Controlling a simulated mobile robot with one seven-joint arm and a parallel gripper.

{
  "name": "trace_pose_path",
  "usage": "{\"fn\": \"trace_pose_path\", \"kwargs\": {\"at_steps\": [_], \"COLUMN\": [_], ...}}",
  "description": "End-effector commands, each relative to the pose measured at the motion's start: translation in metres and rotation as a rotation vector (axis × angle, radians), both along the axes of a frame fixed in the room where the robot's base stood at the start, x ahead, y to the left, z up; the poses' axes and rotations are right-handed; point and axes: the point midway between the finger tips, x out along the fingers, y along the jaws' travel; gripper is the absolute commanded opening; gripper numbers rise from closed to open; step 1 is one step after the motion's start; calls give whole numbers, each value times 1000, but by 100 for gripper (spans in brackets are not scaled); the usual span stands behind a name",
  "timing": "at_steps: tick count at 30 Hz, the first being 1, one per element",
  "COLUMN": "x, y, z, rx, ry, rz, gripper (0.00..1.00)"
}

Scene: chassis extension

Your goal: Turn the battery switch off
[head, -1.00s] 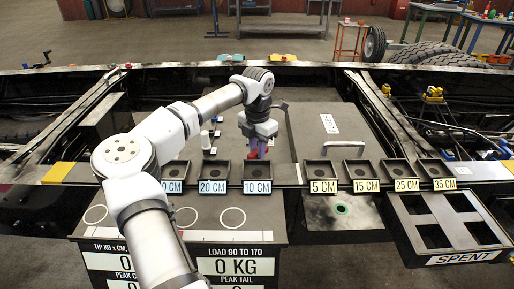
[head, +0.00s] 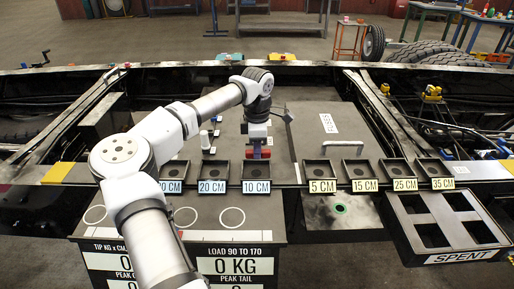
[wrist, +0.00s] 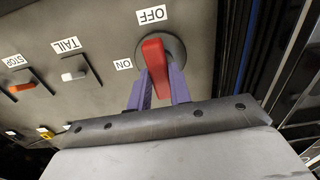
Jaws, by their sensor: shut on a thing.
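The battery switch has a red handle (wrist: 156,68) on a round grey base (wrist: 179,48) in the wrist view. The handle's far end points up the picture toward the OFF label (wrist: 152,14); the ON label (wrist: 123,65) lies to its left. My gripper (wrist: 160,88) is shut on the handle, with a purple finger on each side of it. In the head view the red handle (head: 262,153) shows at the tip of my gripper (head: 257,147), behind the 10 CM tray. The switch's base and labels are hidden there.
On the same panel are the TAIL toggle (wrist: 74,76) and the STOP toggle (wrist: 22,88). In the head view, small trays line the front rail, and a lid with a handle (head: 328,150) lies right of my gripper. The SPENT box (head: 462,258) is front right.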

Motion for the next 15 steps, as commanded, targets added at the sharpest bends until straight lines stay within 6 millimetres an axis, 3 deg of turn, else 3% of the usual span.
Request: {"fn": "trace_pose_path", "kwargs": {"at_steps": [15], "x": [1], "y": [-1], "z": [2], "rx": [-4], "ry": [-6], "rz": [-49], "gripper": [0]}}
